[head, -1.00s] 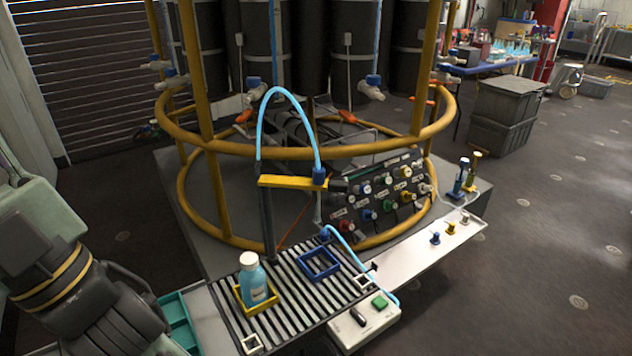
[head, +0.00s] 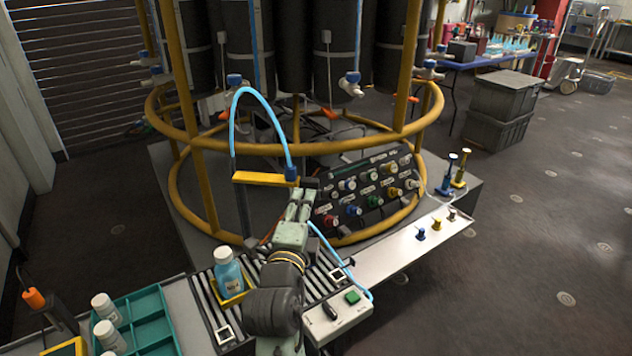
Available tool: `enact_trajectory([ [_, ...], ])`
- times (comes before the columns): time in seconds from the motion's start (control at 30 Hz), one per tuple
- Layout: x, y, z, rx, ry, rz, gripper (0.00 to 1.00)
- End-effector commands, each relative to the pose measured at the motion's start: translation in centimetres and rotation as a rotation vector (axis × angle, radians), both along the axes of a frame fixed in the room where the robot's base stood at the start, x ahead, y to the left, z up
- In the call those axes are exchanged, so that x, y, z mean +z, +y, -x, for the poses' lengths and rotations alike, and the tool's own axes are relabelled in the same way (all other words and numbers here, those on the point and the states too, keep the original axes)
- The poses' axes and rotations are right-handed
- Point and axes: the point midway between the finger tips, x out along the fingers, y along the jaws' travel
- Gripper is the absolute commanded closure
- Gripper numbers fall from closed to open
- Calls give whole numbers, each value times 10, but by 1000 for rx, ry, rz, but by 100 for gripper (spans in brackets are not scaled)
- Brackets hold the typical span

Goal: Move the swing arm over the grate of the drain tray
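The swing arm (head: 262,177) is a yellow bar on a dark post (head: 242,212) at the back of the drain tray. It points right, with a blue nozzle (head: 291,174) and a light-blue hose at its free end. The drain tray's slatted grate (head: 204,303) lies below and nearer. My arm covers much of it. My gripper (head: 305,187) is at the free end of the swing arm, just right of and below the nozzle. Its fingers are small and partly hidden, so I cannot tell whether they touch or hold the bar's end.
A blue bottle (head: 228,270) stands in a yellow square holder on the grate's left. A control box (head: 340,318) with a green button is at the right. A valve panel (head: 368,190) and yellow ring frame (head: 300,146) stand behind. A teal tray (head: 150,312) is at lower left.

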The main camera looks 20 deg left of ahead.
Motion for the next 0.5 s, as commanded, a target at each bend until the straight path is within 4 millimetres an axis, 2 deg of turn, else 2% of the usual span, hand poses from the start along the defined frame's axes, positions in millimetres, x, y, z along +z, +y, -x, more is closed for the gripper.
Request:
enact_trajectory([
  [0.3, 5, 11, -60, 0, -1, 3, 62],
  [0.5, 3, 16, -84, 3, -3, 1, 62],
])
